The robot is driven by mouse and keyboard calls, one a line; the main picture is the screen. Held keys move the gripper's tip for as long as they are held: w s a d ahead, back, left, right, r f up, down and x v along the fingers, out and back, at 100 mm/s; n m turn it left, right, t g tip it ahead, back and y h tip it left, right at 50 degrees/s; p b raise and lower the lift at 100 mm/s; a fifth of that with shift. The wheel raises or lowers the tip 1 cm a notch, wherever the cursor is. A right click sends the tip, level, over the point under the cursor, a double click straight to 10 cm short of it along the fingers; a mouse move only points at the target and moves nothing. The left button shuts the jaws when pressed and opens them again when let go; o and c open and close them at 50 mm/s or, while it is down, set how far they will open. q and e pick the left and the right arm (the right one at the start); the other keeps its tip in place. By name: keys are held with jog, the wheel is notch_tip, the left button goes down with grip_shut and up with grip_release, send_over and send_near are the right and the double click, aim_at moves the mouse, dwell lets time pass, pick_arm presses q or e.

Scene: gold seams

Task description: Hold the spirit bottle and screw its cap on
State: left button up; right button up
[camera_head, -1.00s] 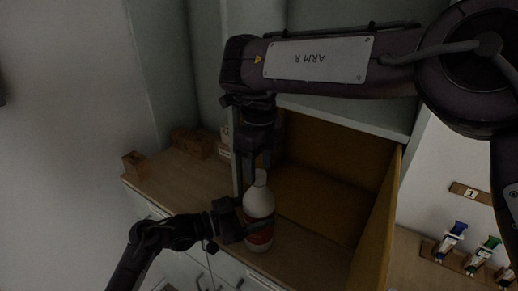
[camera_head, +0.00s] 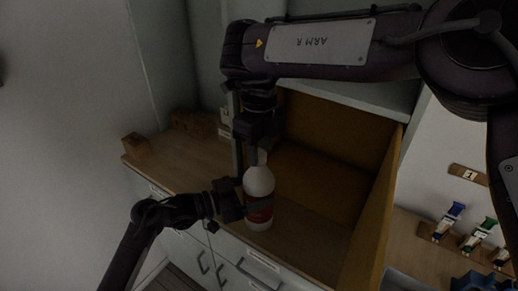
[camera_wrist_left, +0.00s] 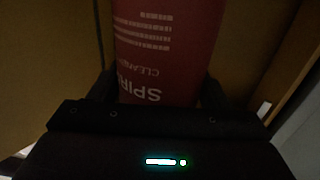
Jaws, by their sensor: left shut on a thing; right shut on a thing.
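The spirit bottle (camera_head: 259,183) is white with a red label and stands upright on the wooden counter. My left gripper (camera_head: 240,203) is shut around its body from the left. In the left wrist view the bottle's red label (camera_wrist_left: 168,45) fills the space between the fingers, its lettering upside down. My right gripper (camera_head: 261,148) points down directly over the bottle's neck and is shut on the cap. The cap itself is hidden by the fingers and dark, so its seating on the neck cannot be told.
An open wooden compartment (camera_head: 325,185) stands behind and right of the bottle, with a side panel (camera_head: 372,215). Small wooden blocks (camera_head: 136,146) lie at the counter's left. A rack with small coloured items (camera_head: 447,222) is at the right. Drawers are below the counter's front edge.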

jog(key=m, duration=0.9)
jog(key=o, duration=1.1)
jog(key=shift+r, duration=2.25)
